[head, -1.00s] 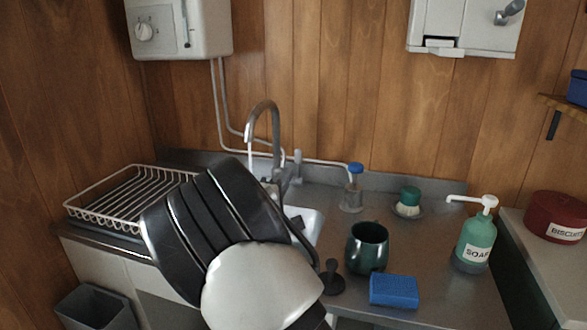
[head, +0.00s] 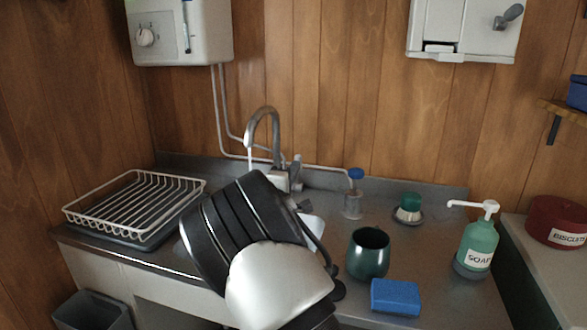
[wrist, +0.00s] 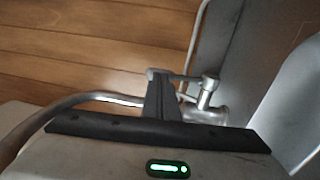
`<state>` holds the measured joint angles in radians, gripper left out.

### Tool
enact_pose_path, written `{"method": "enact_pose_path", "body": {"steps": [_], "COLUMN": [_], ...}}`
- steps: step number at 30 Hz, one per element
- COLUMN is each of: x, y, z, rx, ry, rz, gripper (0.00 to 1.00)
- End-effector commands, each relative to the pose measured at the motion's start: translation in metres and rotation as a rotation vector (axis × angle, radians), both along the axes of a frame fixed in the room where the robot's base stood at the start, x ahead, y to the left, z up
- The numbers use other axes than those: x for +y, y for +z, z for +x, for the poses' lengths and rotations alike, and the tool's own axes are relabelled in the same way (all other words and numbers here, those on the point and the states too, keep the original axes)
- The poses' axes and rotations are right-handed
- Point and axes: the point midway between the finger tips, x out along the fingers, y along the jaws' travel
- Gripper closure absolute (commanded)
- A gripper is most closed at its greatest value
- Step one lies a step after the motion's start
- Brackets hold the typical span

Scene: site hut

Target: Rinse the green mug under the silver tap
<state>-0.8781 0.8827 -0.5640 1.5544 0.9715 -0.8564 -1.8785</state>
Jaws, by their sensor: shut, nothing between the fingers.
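The green mug (head: 368,254) stands upright on the steel counter, right of my arm, apart from my gripper. The silver tap (head: 264,130) rises behind the sink, its curved spout pointing left. A pale streak shows below the spout; I cannot tell whether it is water. In the wrist view, the tap (wrist: 205,112) is just beyond my gripper (wrist: 158,78), which is shut and empty. Its fingertips are close to the tap's side lever; I cannot tell whether they touch.
A blue sponge (head: 396,297) lies in front of the mug. A soap bottle (head: 477,245), a green-topped brush (head: 409,208) and a blue-capped bottle (head: 354,195) stand to the right. A white dish rack (head: 135,207) is on the left. The counter between mug and soap bottle is clear.

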Motion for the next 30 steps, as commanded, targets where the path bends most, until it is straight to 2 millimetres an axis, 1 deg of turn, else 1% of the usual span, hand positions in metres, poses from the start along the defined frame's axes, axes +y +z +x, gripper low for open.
{"method": "enact_pose_path", "body": {"steps": [1, 4, 13, 18, 30], "x": [-0.001, -0.002, -0.003, -0.003, -0.005], "y": [0.012, 0.016, 0.012, 0.008, 0.009], "z": [0.002, 0.005, 0.012, 0.013, 0.013], "rx": [0.015, 0.053, 0.134, 0.140, 0.140], "ry": [-0.001, -0.001, -0.001, 0.000, 0.000], "rz": [0.003, 0.011, 0.027, 0.029, 0.028], "gripper": [1.00, 1.00, 1.00, 1.00, 1.00]}}
